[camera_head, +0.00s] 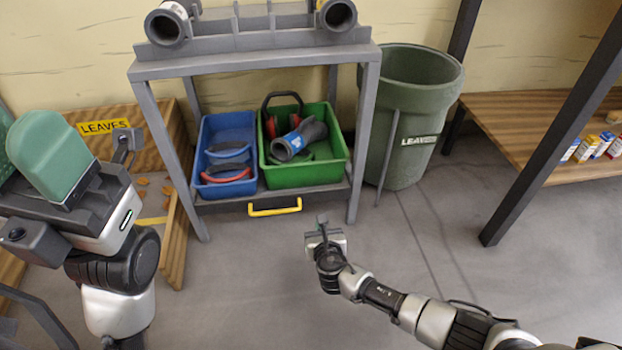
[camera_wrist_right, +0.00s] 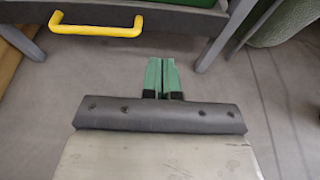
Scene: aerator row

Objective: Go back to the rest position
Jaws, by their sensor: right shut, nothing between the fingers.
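My right gripper (camera_head: 321,222) is low over the grey floor, in front of the cart and to the right of the yellow handle. In the right wrist view its green fingers (camera_wrist_right: 162,75) are together with nothing between them. My left gripper (camera_head: 48,155) is near the left edge of the head view, with a big green rounded piece at its end. Its other side is mostly hidden, so whether it is open or shut does not show.
A grey cart (camera_head: 255,61) holds a blue bin (camera_head: 199,160) and a green bin (camera_head: 330,172). Its yellow handle (camera_head: 275,207) faces me, also in the wrist view (camera_wrist_right: 97,30). A green LEAVES barrel (camera_head: 405,110) and wooden shelf (camera_head: 515,115) stand right. A wooden LEAVES box (camera_head: 165,130) is left.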

